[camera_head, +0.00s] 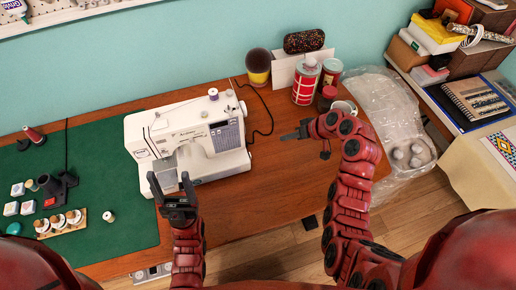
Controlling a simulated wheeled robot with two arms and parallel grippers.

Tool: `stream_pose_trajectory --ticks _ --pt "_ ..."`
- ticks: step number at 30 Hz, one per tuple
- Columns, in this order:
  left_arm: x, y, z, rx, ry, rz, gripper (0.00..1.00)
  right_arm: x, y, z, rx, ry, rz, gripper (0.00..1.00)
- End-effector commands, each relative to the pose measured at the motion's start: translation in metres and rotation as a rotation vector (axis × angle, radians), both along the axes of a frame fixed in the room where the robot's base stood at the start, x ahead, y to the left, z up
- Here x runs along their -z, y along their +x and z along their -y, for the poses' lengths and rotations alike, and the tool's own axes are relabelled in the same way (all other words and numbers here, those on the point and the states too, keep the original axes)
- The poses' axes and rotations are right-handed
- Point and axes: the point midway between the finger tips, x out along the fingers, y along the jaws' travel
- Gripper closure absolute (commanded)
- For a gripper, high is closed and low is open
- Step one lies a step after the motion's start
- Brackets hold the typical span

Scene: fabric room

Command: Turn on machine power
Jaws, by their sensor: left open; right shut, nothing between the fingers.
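A white sewing machine (188,135) stands on the wooden table, partly over the green mat. Its handwheel end is at the right, with a dark cord running from it across the table. The power switch cannot be made out at this size. My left gripper (169,184) is open and empty, in front of the machine's left end and overlapping its base in the view. My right gripper (291,135) is shut and empty, to the right of the machine and apart from it, pointing left.
The green mat (130,220) holds thread spools (58,222) at the left. Cans (305,82), a dark cup and a pincushion-like pot (258,66) stand at the back. A plastic bag (385,100) lies at the right. Bare table (250,205) shows between my arms.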

Motion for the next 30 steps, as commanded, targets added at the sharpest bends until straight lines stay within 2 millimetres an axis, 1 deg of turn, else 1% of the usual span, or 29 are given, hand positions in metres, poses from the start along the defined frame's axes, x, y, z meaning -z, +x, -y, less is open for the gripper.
stream_pose_trajectory --ticks 3,6,15,19,23,30 --pt "-0.001 0.0 0.0 0.0 0.0 0.0 0.32 -0.005 -0.013 -0.003 -0.061 0.001 -0.039 1.0" --pt "-0.001 0.0 0.0 0.0 0.0 0.0 0.32 -0.006 -0.019 -0.004 -0.085 0.001 -0.057 1.0" --pt "-0.001 0.0 0.0 0.0 0.0 0.0 0.32 -0.005 -0.019 -0.005 -0.087 0.001 -0.058 1.0" --pt "-0.004 0.0 0.0 0.0 0.0 0.0 0.32 -0.003 -0.017 -0.008 -0.086 0.002 -0.058 1.0" --pt "-0.012 0.0 0.0 0.0 0.0 0.0 0.32 0.008 -0.014 -0.018 -0.089 0.002 -0.062 1.0" --pt "-0.029 0.0 0.0 0.0 0.0 0.0 0.32 0.041 -0.003 -0.043 -0.087 0.002 -0.061 1.0"
